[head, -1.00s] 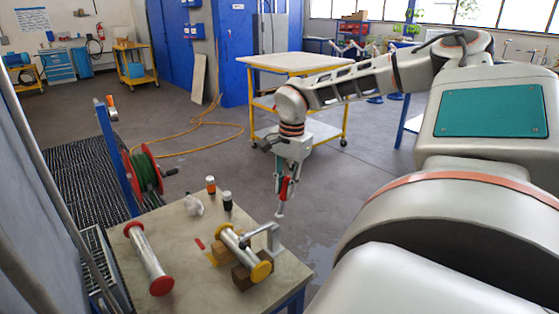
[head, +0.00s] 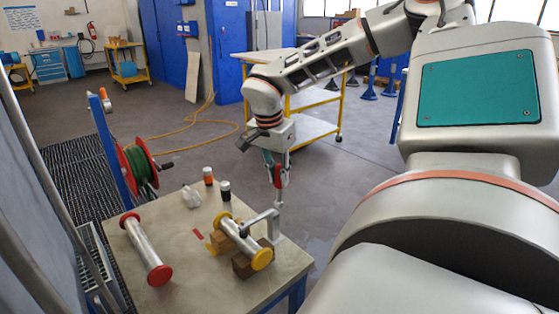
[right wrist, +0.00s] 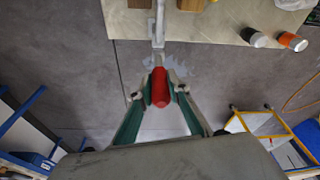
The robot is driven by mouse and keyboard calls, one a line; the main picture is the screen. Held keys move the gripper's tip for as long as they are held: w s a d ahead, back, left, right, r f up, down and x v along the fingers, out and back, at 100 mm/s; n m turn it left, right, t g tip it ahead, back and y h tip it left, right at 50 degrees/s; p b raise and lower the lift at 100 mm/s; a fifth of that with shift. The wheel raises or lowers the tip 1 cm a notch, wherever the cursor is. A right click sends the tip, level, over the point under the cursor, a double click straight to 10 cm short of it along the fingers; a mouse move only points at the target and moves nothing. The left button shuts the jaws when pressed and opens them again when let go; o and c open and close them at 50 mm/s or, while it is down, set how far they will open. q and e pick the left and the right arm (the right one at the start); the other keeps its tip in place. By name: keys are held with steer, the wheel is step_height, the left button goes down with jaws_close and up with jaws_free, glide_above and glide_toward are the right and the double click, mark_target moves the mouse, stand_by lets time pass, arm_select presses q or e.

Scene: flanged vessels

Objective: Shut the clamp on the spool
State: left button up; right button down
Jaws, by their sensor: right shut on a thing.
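The spool (head: 240,238), a silver tube with yellow end flanges, rests on wooden blocks near the right side of the workbench. The grey clamp (head: 262,222) stands at the spool's right side, its arm reaching over toward the tube. Whether it presses on the tube is too small to tell. My right gripper (head: 278,178) is above the clamp, shut on its red handle (right wrist: 160,88), with a teal finger on each side in the right wrist view. The clamp's grey lever (right wrist: 158,38) runs from the handle toward the bench. My left gripper is not in view.
A second spool (head: 147,250) with red flanges lies left on the workbench (head: 195,285). A white crumpled cloth (head: 191,197), an orange-topped bottle (head: 208,176) and a black-and-white bottle (head: 224,191) stand at the back. A green hose reel (head: 140,167) is beyond the bench's left corner.

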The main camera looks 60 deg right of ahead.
steer(key=shift+a, duration=0.1)
stand_by(0.3)
steer(key=c, duration=1.9)
jaws_free()
steer(key=shift+a, duration=0.1)
steer(key=v, duration=1.2)
steer(key=shift+s, duration=0.1)
